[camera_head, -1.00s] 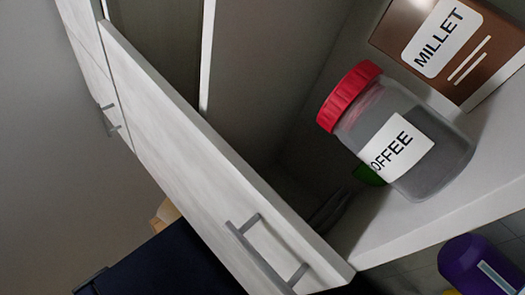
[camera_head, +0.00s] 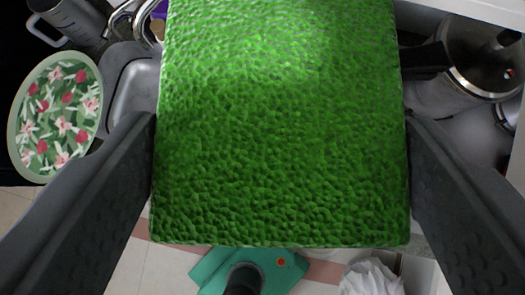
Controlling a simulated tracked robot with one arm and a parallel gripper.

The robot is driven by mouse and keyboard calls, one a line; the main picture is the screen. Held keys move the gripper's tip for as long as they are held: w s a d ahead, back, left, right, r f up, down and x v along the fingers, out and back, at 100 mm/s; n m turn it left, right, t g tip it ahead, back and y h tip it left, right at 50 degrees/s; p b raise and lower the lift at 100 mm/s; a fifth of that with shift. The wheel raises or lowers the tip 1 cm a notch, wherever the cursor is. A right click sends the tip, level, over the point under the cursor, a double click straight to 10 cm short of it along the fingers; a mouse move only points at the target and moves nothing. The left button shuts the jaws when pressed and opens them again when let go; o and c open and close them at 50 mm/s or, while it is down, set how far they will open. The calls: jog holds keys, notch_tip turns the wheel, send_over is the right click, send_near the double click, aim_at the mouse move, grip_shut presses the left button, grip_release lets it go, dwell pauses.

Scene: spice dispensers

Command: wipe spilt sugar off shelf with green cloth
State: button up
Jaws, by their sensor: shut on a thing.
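The green cloth (camera_head: 280,130) is a thick, bumpy, block-like piece that fills the middle of the view. My gripper (camera_head: 281,122) is shut on it, with one dark finger against its left side and the other against its right side. The cloth hides much of what lies behind it. No spilt sugar shows. A pale surface edge (camera_head: 470,10) crosses the top right corner; I cannot tell whether it is the shelf.
A floral plate (camera_head: 56,115) is at the left beside a grey metal sink (camera_head: 128,75). A grey mug (camera_head: 72,22) is at the top left. A metal pot (camera_head: 465,60) is at the right. A teal object (camera_head: 210,272) and crumpled white material (camera_head: 370,278) are below, near the tiled floor (camera_head: 165,265).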

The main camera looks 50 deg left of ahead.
jog(key=shift+w+a+f+p, duration=0.1)
jog(key=shift+w+a+p, duration=0.15)
jog(key=shift+w+a, duration=0.75)
jog(key=shift+w+a+p, duration=0.25)
jog(key=shift+w+a, duration=0.25)
jog(key=shift+w, duration=0.95)
jog(key=shift+w+a+f+p, duration=0.1)
jog(key=shift+w+a+p, duration=0.15)
jog(key=shift+w+a, duration=0.75)
jog(key=shift+w+a+f+p, duration=0.1)
jog(key=shift+w+a+p, duration=0.6)
jog(key=shift+w, duration=0.9)
jog(key=shift+w+a+f+p, duration=0.1)
jog(key=shift+w+a+p, duration=0.25)
jog(key=shift+w+a, duration=0.95)
jog(key=shift+w+a+f+p, duration=0.1)
jog(key=shift+w+a+p, duration=0.45)
jog(key=shift+w, duration=1.4)
jog(key=shift+w+a+f, duration=0.1)
jog(key=shift+w+a, duration=0.05)
jog(key=shift+w, duration=0.15)
jog(key=shift+s+f+b, duration=0.15)
jog(key=shift+f+b, duration=0.7)
jog(key=shift+f, duration=0.4)
jog(key=shift+f+b, duration=0.4)
jog(key=shift+f, duration=0.25)
